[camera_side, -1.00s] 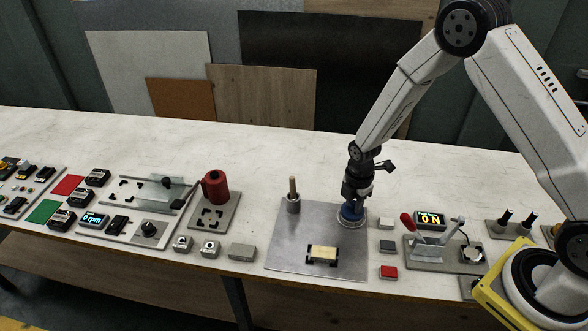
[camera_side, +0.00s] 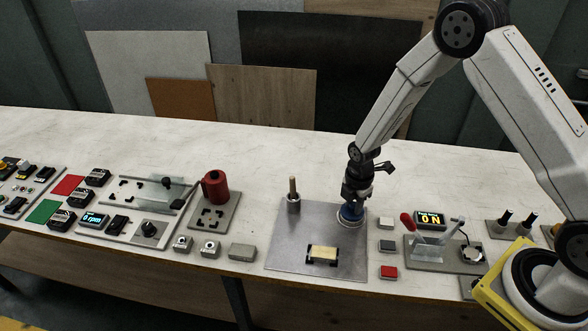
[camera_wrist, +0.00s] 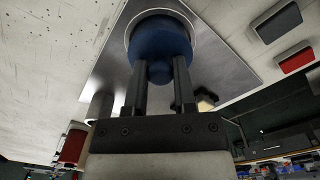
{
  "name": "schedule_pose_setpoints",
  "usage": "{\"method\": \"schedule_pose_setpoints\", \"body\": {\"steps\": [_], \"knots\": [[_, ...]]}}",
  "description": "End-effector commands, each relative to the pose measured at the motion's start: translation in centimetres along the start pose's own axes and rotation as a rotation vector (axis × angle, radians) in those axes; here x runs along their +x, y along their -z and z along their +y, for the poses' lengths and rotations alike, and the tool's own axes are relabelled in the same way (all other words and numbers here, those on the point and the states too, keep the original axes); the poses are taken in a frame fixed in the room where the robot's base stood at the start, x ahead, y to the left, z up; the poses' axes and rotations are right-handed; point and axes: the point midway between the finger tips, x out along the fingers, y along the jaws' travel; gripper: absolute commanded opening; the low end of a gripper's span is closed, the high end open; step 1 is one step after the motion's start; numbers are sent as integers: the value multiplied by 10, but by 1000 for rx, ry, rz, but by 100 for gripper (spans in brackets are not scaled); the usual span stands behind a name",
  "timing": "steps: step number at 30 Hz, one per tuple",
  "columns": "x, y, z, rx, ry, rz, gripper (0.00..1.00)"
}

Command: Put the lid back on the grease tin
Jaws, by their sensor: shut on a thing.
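The blue lid (camera_side: 350,211) is at the back right of the metal plate, under my gripper (camera_side: 353,203). In the wrist view my gripper (camera_wrist: 160,70) is shut on the round knob of the blue lid (camera_wrist: 160,35), one finger on each side. A pale round rim (camera_wrist: 194,28) shows around the lid, which seems to be the grease tin's edge. The lid is over the tin, but I cannot tell whether it sits fully down. The tin's inside is hidden by the lid.
The metal plate (camera_side: 290,240) also carries a grey pot (camera_side: 293,204) with a wooden handle and a pale block (camera_side: 323,254) in a dark holder. Small blocks, including a red one (camera_side: 388,272), and a lever fixture (camera_side: 430,250) stand to the right. The bench behind is clear.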

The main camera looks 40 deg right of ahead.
Motion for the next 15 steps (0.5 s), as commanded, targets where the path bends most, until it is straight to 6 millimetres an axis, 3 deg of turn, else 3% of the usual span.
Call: {"method": "schedule_pose_setpoints", "body": {"steps": [5,6,9,15], "knots": [[0,0,0,0,0,0,0],[0,0,0,0,0,0,46],[0,0,0,0,0,0,74],[0,0,0,0,0,0,74]]}}
